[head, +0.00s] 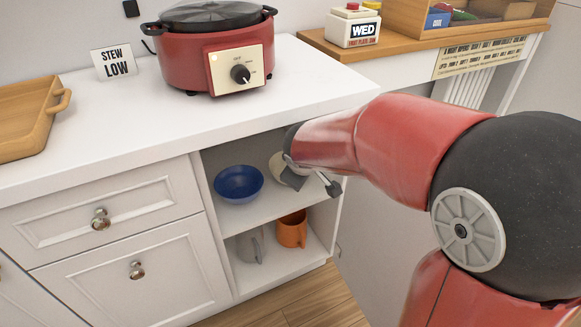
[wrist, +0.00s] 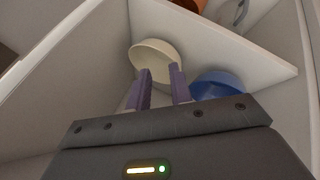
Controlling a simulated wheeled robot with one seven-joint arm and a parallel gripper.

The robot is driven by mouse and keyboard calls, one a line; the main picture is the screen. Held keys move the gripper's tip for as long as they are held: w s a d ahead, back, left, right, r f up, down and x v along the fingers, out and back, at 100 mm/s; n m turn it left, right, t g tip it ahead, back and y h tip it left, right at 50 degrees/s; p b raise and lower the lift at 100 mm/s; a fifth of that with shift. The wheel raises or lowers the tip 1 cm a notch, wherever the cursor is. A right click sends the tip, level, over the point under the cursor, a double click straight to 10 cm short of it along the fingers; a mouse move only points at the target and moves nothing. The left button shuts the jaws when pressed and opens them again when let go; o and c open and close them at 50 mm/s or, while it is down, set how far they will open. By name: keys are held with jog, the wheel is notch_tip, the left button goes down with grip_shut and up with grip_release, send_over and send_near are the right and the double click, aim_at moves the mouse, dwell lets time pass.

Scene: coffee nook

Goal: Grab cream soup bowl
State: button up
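The cream soup bowl (wrist: 152,50) is on the upper shelf of the open cabinet, beyond my fingertips in the wrist view. In the head view only part of the cream bowl (head: 276,164) shows, as my arm covers the rest. My gripper (wrist: 161,72) is open, with its two purple fingers apart and overlapping the bowl's near side in the picture. Whether the fingers touch the bowl or straddle its rim, I cannot tell. In the head view my fingers are hidden within the cabinet.
A blue bowl (head: 239,184) sits beside the cream bowl, near my right finger in the wrist view (wrist: 218,84). An orange mug (head: 292,230) and a grey mug (head: 251,246) stand on the lower shelf. The cabinet walls and countertop (head: 120,128) closely surround my gripper.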

jog(key=w+a+f, duration=0.1)
jog(key=w+a+f+n, duration=0.1)
jog(key=a+f, duration=0.1)
jog(key=w+a+f+n+y, duration=0.1)
jog(key=f, duration=0.1)
jog(key=shift+w+a, duration=0.15)
jog(key=shift+w, duration=0.25)
jog(key=b+x, duration=0.2)
jog(key=x, duration=0.5)
jog(key=shift+w, duration=0.1)
jog(key=shift+r, duration=0.1)
grip_shut()
